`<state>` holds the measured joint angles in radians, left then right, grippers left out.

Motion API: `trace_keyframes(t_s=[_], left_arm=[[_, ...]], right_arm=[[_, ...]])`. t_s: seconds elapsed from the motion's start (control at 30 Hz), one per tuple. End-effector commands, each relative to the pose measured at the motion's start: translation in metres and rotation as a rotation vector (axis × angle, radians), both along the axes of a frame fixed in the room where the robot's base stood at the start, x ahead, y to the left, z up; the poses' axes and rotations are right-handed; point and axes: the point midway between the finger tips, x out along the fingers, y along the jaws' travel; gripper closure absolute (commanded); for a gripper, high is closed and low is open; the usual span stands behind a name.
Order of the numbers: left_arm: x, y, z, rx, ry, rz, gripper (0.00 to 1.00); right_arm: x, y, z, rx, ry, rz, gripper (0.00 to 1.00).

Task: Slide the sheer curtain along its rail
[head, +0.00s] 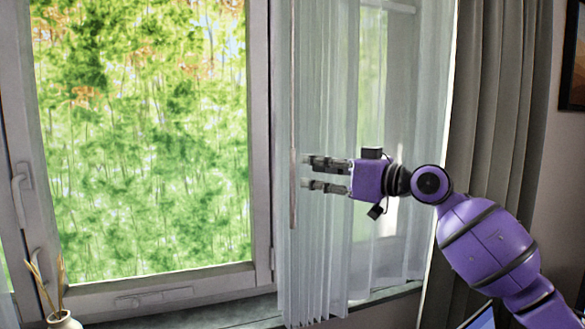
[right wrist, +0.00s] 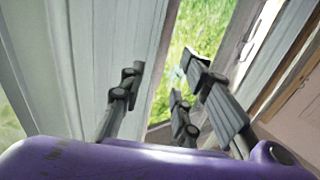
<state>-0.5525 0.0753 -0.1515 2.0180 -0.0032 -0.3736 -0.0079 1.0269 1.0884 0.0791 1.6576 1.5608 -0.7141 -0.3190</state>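The sheer curtain (head: 318,250) is white and translucent and hangs in folds over the right part of the window in the head view. A thin upright rod (head: 293,120) hangs along its left edge. My right gripper (head: 307,172) comes in from the right, in front of the curtain, with its fingers pointing left and their tips just right of the rod. The fingers are apart, with nothing seen held between them. In the right wrist view the curtain (right wrist: 95,50) fills the left side, behind one finger. The rail is out of view. My left gripper is not in view.
The window frame (head: 259,130) and its handle (head: 20,190) are at the left. A grey curtain (head: 490,100) hangs at the right. A small vase with sticks (head: 64,319) stands at the lower left. A dark picture frame (head: 574,60) hangs on the right wall.

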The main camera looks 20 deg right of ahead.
Motion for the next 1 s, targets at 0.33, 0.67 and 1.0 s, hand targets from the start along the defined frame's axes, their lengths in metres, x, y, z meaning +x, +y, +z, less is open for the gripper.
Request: trace_keyframes(t_s=[0.33,0.67,1.0], left_arm=[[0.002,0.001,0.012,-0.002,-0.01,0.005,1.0],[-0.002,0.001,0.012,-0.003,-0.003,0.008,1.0],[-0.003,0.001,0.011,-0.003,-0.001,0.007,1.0]], right_arm=[[0.043,0.032,0.004,0.002,-0.005,0.0,0.7],[0.058,0.042,0.001,-0.002,-0.001,-0.002,0.7],[0.057,0.042,0.0,0.0,-0.001,-0.001,0.96]])
